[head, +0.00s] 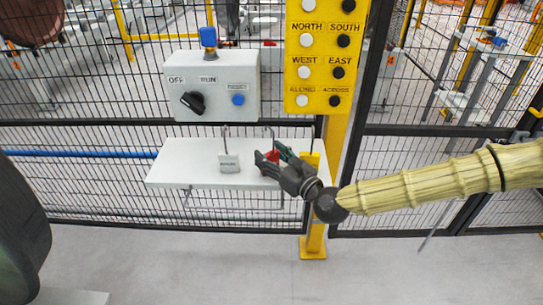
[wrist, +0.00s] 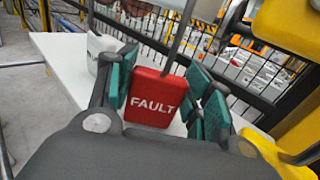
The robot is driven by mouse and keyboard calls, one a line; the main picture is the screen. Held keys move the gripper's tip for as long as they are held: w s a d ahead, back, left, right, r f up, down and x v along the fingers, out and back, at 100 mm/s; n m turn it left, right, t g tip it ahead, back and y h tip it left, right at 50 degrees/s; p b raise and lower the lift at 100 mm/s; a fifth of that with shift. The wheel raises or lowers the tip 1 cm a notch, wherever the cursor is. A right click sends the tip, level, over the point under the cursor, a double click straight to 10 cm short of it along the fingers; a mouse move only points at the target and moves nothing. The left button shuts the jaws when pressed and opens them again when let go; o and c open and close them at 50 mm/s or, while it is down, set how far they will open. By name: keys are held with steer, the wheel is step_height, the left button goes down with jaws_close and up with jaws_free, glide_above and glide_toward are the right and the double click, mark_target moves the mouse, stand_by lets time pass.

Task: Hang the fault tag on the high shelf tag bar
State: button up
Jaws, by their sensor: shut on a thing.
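My gripper (head: 275,162) is shut on the red fault tag (head: 271,158), above the right part of the white shelf (head: 175,172). In the wrist view the tag (wrist: 154,98) sits upright between the green finger pads, with the word FAULT facing the camera. A thin grey rod (wrist: 178,38) rises from the tag's top; its upper end is out of that view. I cannot make out a separate tag bar.
The shelf's left part is clear.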

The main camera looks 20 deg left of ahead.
steer(key=shift+f, duration=0.15)
steer(key=o, duration=0.8)
steer(key=shift+r, duration=0.2)
steer(key=b+v, duration=0.1)
steer(key=v, duration=1.1)
steer(key=shift+s, duration=0.1)
